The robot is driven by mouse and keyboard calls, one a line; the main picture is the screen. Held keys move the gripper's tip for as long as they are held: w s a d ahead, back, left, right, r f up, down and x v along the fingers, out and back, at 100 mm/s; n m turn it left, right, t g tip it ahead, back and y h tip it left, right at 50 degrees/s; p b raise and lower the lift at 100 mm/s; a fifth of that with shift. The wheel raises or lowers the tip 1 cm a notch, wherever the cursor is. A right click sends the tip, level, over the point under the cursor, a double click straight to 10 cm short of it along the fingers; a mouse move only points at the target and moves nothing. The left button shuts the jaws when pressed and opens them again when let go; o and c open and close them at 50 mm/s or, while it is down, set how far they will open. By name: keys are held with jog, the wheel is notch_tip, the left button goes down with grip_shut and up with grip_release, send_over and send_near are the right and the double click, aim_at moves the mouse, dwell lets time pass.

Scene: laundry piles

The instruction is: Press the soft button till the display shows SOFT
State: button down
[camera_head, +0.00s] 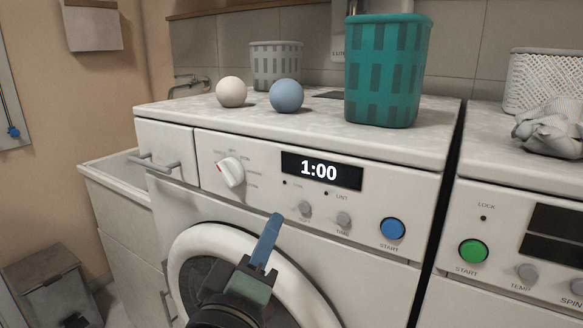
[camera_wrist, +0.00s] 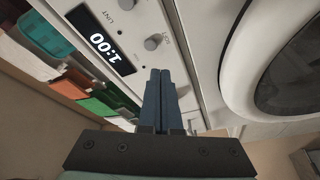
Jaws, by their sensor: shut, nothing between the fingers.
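The dryer's black display (camera_head: 321,171) reads 1:00 in white. It also shows in the wrist view (camera_wrist: 107,42), turned on its side. Below it are two small grey buttons. The left one, the soft button (camera_head: 305,208), has a faint label that seems to read SOFT; the right one, the time button (camera_head: 344,219), seems labelled TIME. My gripper (camera_head: 276,218) is shut and empty, its blue fingers pointing up in front of the dryer, left of the soft button. In the wrist view its fingertips (camera_wrist: 160,72) sit near the panel, apart from the soft button (camera_wrist: 153,43).
A white dial (camera_head: 231,171) is left of the display and a blue start button (camera_head: 392,229) right. The round door (camera_head: 207,243) is below. A teal basket (camera_head: 387,75) and two balls stand on top. A second machine with a green button (camera_head: 473,251) is at right.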

jog(key=a+n+g+h+p, duration=0.1)
jog(key=n+p, duration=0.2)
jog(key=p, duration=0.1)
jog(key=n+g+h+p, duration=0.3)
jog(key=n+h+p, duration=0.1)
jog(key=n+p, duration=1.3)
send_near(303, 208)
jog(key=s+a+m+p, duration=0.2)
jog(key=s+a, duration=0.1)
jog(key=s, duration=0.2)
jog(key=shift+s+a+f+n+t+p, duration=0.15)
jog(key=shift+s+n+p, duration=0.15)
jog(key=shift+n+p, duration=0.15)
jog(key=shift+s+a+f+n+t+p, duration=0.1)
jog(key=shift+s+n+t+p, duration=0.05)
jog(key=shift+s+n+p, duration=0.25)
jog(key=shift+w, duration=0.1)
jog(key=p+x, duration=0.1)
jog(key=x, duration=1.3)
jog(key=shift+d+p, duration=0.1)
jog(key=shift+p, duration=0.25)
